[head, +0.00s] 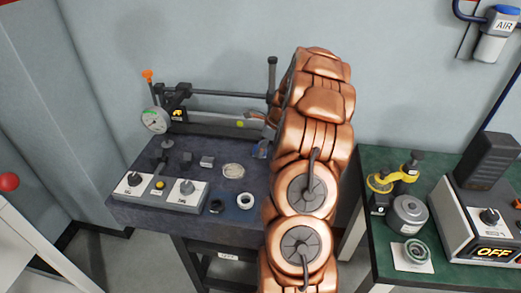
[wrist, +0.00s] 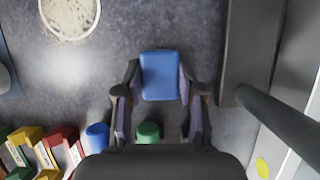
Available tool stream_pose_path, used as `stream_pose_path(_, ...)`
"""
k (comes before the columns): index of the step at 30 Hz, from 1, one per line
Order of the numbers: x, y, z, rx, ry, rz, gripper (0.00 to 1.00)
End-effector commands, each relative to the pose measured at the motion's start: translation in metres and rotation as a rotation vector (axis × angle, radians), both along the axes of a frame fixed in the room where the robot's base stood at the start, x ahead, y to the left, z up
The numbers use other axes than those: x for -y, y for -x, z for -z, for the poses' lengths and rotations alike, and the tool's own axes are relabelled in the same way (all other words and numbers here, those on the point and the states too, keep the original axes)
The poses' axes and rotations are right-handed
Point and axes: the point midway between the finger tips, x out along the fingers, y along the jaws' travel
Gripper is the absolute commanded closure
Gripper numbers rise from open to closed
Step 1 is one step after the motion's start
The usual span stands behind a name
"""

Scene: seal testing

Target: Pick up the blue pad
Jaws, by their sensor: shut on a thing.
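The blue pad (wrist: 160,75) is a small rounded block in the middle of the wrist view. My gripper (wrist: 158,88) has a finger on each side of it, and the fingers are shut on the pad. The dark table top shows around the pad; I cannot tell whether the pad is clear of it. In the head view my copper arm hides most of the gripper, and only a small bluish patch shows beside the arm over the table.
A round pale mesh dish (wrist: 70,15) lies at upper left in the wrist view. Red and yellow blocks (wrist: 62,143), a blue piece (wrist: 97,137) and a green piece (wrist: 149,132) are near the gripper's base. A grey metal block (wrist: 250,50) stands right. A control box (head: 160,190) sits on the table (head: 235,223).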

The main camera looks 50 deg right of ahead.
Motion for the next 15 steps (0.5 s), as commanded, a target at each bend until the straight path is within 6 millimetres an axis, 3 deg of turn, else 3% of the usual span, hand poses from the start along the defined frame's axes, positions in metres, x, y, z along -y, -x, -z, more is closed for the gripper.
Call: stream_pose_path(15,-0.001,0.001,-0.035,0.001,0.000,-0.001,0.96)
